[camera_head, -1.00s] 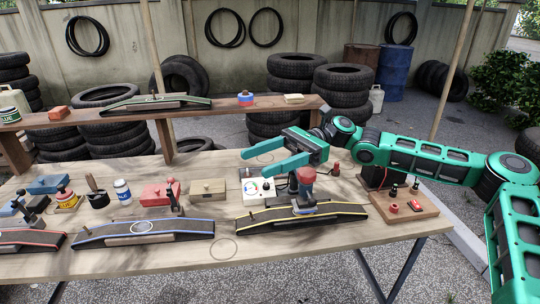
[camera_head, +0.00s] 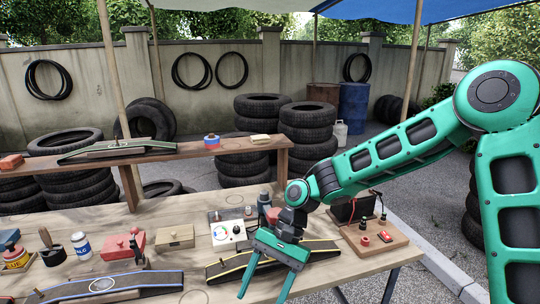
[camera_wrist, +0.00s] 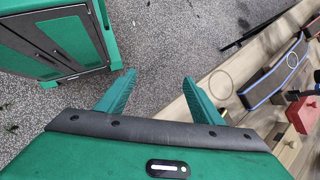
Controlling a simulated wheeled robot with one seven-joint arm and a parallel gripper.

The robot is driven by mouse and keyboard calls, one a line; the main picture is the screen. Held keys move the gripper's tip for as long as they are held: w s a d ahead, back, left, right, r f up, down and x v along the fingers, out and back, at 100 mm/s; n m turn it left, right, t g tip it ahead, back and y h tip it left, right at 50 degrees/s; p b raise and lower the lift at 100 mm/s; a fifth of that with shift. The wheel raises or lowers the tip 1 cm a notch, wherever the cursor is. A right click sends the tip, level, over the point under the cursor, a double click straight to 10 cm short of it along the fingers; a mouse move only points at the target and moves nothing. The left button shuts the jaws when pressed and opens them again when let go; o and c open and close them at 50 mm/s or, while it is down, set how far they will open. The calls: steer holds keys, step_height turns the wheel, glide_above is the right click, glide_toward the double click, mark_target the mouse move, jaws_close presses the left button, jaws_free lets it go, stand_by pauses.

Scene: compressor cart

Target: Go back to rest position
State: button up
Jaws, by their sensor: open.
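My gripper (camera_head: 266,280) is open and empty in the head view. It hangs with its fingers pointing down, in front of the ramp with yellow edging (camera_head: 226,264) near the table's front edge. In the wrist view my gripper (camera_wrist: 158,90) shows two green fingers spread apart with grey gravel between them. My green arm (camera_head: 400,150) reaches in from the right side of the head view. Part of the yellow-edged ramp is hidden behind the gripper.
The wooden table (camera_head: 185,215) holds a white control box (camera_head: 228,232), a beige box (camera_head: 175,237), a red box (camera_head: 122,243) and a blue-edged ramp (camera_head: 110,286). A wooden base with red knobs (camera_head: 370,238) stands at the right corner. Stacked tires (camera_head: 308,125) stand behind.

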steer(key=w+d+r+n+t+h, duration=0.25)
steer(key=d+t, duration=0.25)
steer(key=d, duration=1)
steer(key=s+d+r+n+t+h, duration=0.1)
steer(key=s+d+r+t, duration=0.15)
steer(key=d+r, duration=0.4)
steer(key=s+d+r+n+t+h, duration=0.1)
steer(key=d+r+t, duration=0.25)
steer(key=d, duration=0.65)
steer(key=s+d+f+m+g, duration=0.1)
steer(key=s+d+m+g, duration=0.2)
steer(key=s+d, duration=0.2)
steer(key=s+d+m+g, duration=0.2)
steer(key=s+d, duration=0.4)
steer(key=s, duration=0.5)
steer(key=shift+s+d+f+m+g, duration=0.15)
steer(key=shift+s+f+m+g, duration=0.25)
steer(key=shift+m, duration=0.25)
steer(key=shift+w, duration=0.15)
steer(key=shift+w+f, duration=0.25)
steer(key=shift+w, duration=0.25)
